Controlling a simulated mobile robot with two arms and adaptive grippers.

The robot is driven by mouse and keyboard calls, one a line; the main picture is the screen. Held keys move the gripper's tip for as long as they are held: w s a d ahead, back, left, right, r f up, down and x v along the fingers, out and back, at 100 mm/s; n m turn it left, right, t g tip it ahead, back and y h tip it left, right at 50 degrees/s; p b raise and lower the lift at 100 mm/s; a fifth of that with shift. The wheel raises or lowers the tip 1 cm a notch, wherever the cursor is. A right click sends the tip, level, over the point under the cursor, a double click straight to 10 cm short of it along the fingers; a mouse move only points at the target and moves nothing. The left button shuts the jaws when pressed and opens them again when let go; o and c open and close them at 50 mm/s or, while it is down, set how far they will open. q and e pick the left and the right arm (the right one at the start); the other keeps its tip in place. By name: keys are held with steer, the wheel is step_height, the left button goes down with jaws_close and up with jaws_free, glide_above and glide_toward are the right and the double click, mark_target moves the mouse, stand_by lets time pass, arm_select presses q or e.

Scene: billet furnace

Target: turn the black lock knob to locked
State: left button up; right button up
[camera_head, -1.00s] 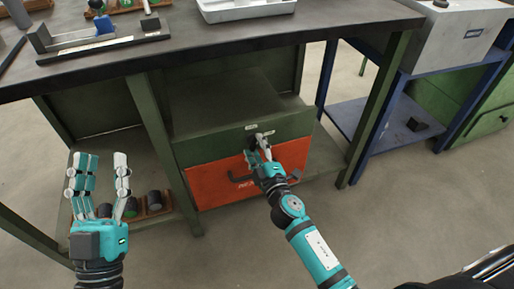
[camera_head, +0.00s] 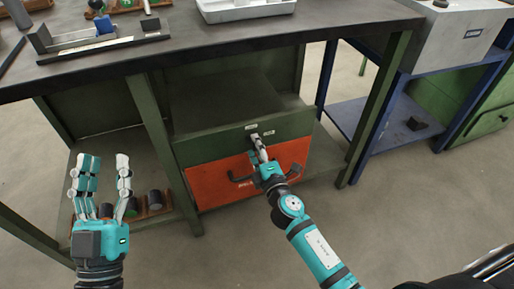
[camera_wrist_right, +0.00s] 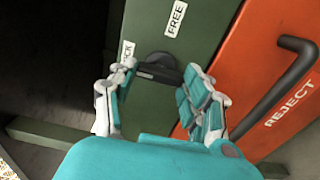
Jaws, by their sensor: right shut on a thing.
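The black lock knob (camera_wrist_right: 158,68) sits on the green panel above the red drawer. Its bar lies crosswise in the right wrist view, its left end near the partly hidden LOCK label (camera_wrist_right: 126,52). The FREE label (camera_wrist_right: 175,18) is farther up the panel. My right gripper (camera_wrist_right: 159,74) is shut on the knob, one finger at each end of the bar. In the head view, my right gripper (camera_head: 259,145) covers most of the knob. My left gripper (camera_head: 104,166) is open and empty, at the left in front of the bench.
The red REJECT drawer (camera_head: 225,187) has a black handle (camera_wrist_right: 285,85) close beside my right gripper. The dark bench top (camera_head: 180,50) overhangs the cabinet. Several dark cylinders stand in a wooden rack (camera_head: 165,203) on the lower shelf. A blue-framed stand (camera_head: 365,125) is at the right.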

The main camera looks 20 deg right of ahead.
steer(key=shift+f, duration=0.1)
steer(key=o, duration=1.2)
steer(key=shift+c, duration=0.2)
steer(key=s, duration=1.2)
steer(key=shift+d, duration=0.2)
